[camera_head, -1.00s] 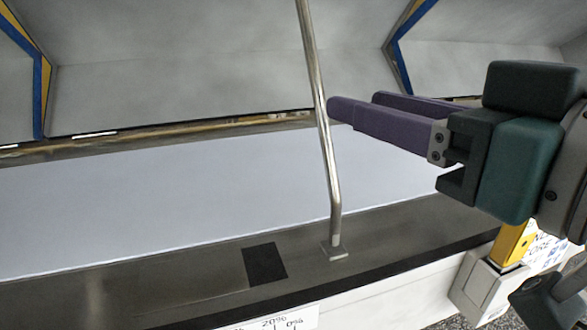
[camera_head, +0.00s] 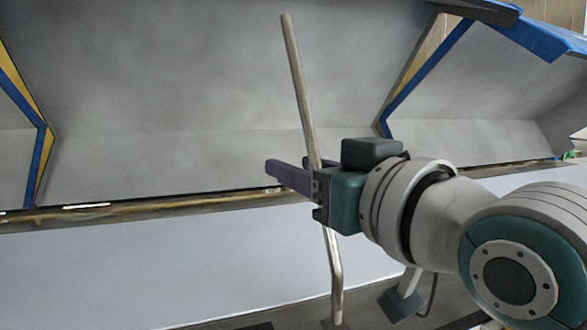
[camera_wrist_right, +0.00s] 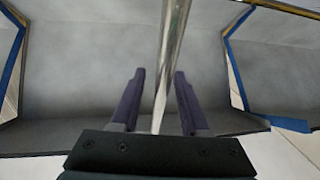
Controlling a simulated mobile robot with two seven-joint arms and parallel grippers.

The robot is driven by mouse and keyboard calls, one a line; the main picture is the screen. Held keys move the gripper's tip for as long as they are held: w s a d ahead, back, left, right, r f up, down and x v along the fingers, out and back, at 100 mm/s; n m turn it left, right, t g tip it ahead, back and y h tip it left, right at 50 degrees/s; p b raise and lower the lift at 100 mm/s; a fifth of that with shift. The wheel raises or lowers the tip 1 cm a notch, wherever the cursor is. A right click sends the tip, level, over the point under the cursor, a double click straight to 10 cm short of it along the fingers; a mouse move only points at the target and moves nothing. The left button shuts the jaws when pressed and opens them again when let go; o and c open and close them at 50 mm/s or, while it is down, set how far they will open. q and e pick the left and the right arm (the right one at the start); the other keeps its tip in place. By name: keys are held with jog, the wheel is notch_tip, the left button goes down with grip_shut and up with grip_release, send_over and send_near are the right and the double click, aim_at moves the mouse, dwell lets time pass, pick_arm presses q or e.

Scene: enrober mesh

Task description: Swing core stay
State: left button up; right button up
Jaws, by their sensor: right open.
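The stay is a thin bent metal rod (camera_head: 301,95) that rises from a small foot on the machine's front ledge and leans a little left toward its top. My right gripper (camera_head: 277,180) is at the rod's middle, with its purple fingers pointing left and away. In the right wrist view the rod (camera_wrist_right: 171,55) runs between the two open fingers (camera_wrist_right: 157,95), with a gap visible on both sides. The gripper hides part of the rod in the head view. The rod's upper end is free in the head view. My left gripper is not in view.
Large grey panels (camera_head: 200,80) with blue and yellow edges (camera_head: 428,68) slope behind the rod. A pale flat surface (camera_head: 150,265) lies below them. A raised blue-edged part (camera_head: 540,35) is at the upper right.

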jog(key=shift+c, duration=0.4)
grip_shut()
dwell(1.0)
